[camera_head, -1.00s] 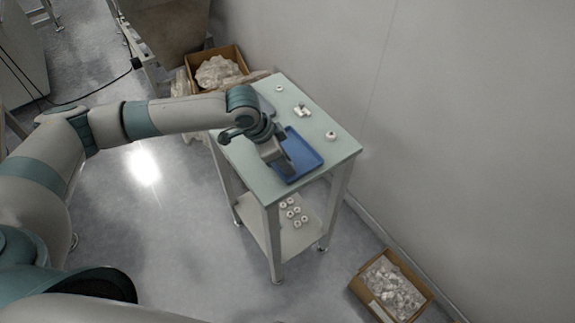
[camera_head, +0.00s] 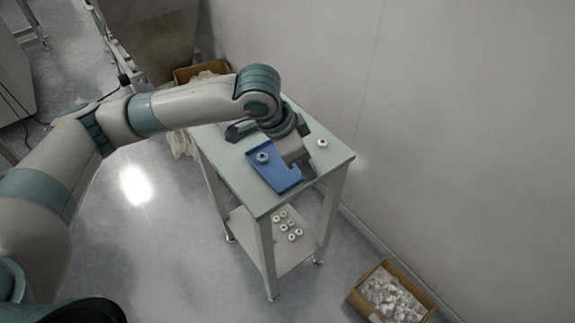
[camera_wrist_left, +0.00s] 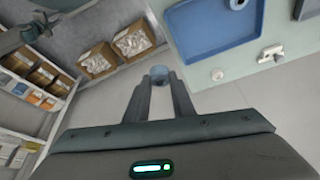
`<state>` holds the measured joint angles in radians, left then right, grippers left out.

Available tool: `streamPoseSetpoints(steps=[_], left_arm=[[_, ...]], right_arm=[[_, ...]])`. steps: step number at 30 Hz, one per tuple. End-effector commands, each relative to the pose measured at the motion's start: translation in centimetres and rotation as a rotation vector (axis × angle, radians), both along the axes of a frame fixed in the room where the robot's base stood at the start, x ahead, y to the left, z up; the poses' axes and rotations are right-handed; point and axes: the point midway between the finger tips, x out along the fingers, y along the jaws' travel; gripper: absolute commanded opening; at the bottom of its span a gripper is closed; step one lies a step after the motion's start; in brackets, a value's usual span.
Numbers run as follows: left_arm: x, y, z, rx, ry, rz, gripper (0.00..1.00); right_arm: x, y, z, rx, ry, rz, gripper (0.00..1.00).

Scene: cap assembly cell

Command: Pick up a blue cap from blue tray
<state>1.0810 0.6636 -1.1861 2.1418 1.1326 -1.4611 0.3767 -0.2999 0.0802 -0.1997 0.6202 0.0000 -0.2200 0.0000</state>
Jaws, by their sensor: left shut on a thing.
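The blue tray (camera_head: 268,176) lies on the table, partly covered by my left arm. One cap (camera_head: 262,157) sits in it. In the left wrist view the tray (camera_wrist_left: 203,42) is at the top right, with the cap (camera_wrist_left: 237,4) at the top edge. My left gripper (camera_head: 308,174) is beside the tray's right side in the head view, its tips poorly seen. In the left wrist view my left gripper (camera_wrist_left: 160,84) is shut on a blue cap (camera_wrist_left: 159,72), held between its fingertips, apart from the tray. My right gripper is not in view.
The table (camera_head: 337,157) also bears a white ring-shaped part (camera_head: 322,142). A white fixture (camera_wrist_left: 270,53) shows in the left wrist view. Several white parts lie on the lower shelf (camera_head: 288,250). A cardboard box (camera_head: 390,293) stands on the floor; a wall runs behind the table.

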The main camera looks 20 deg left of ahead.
Motion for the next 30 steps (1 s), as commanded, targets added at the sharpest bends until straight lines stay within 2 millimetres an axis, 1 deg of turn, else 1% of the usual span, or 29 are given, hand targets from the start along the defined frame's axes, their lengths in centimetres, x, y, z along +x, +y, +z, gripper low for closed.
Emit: streamPoseSetpoints(steps=[1, 3, 6, 9, 26, 30], left_arm=[[-0.3, -0.8, 0.3, -0.001, -0.002, -0.004, 0.13], [-0.7, -1.6, 0.9, -0.002, -0.001, -0.003, 0.13], [-1.0, -2.4, 1.5, -0.001, 0.0, -0.001, 0.13], [-1.2, -2.8, 1.8, -0.001, 0.001, 0.0, 0.13], [-1.3, -2.9, 1.9, 0.001, 0.001, 0.001, 0.14], [-1.3, -2.7, 1.6, 0.0, 0.002, 0.021, 0.14]], right_arm=[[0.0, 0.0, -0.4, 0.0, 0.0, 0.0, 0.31], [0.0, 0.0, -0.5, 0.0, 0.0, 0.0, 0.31], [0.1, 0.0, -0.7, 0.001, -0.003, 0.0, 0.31], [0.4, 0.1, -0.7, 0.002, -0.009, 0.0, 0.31], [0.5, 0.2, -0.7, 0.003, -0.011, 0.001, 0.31], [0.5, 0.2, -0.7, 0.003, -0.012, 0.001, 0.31]])
